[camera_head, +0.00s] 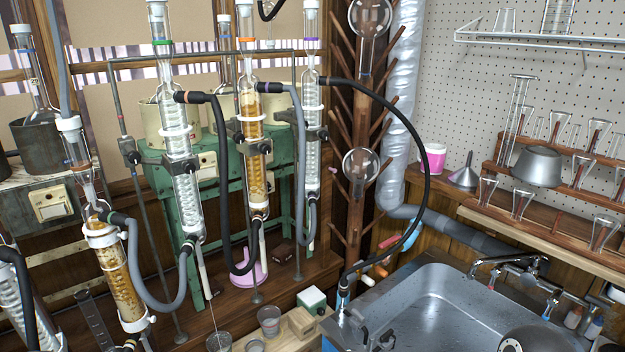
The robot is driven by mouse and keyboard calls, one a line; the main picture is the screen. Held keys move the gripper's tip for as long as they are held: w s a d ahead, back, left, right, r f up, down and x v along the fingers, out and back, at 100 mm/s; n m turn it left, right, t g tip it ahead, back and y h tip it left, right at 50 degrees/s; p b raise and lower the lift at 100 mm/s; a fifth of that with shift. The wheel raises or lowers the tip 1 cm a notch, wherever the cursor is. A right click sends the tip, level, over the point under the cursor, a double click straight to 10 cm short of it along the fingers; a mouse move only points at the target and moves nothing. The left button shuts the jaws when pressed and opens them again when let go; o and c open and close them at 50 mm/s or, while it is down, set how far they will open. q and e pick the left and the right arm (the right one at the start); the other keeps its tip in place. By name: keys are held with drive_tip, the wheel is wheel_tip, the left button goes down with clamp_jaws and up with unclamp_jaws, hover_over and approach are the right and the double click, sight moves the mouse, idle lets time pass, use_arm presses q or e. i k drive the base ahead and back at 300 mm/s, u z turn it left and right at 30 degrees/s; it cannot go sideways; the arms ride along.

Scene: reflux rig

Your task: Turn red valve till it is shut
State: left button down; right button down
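A small red handle (389,241) shows on the wall behind the left end of the sink, beside a grey pipe. It is the clearest candidate for the red valve, but it is small and a black hose passes close by. I cannot tell whether it is open or shut. Another small reddish piece (549,311) shows at the sink taps on the right. I cannot make out either of my grippers in this view. Dark parts at the bottom edge are too cut off to identify.
Glass condensers (251,145) with hoses stand on a rack left of centre. A metal sink (440,300) fills the lower right. A long black hose (424,160) arcs down to the sink's left edge. Glassware shelves (560,165) hang at the right. Beakers (269,320) stand at the bottom.

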sight(382, 245)
drive_tip(key=u, duration=1)
drive_tip(key=i, duration=0.15)
drive_tip(key=z, duration=2.6)
drive_tip(key=k, duration=1.05)
drive_tip(key=u, duration=0.65)
drive_tip(key=i, duration=1)
drive_tip(key=u, duration=0.1)
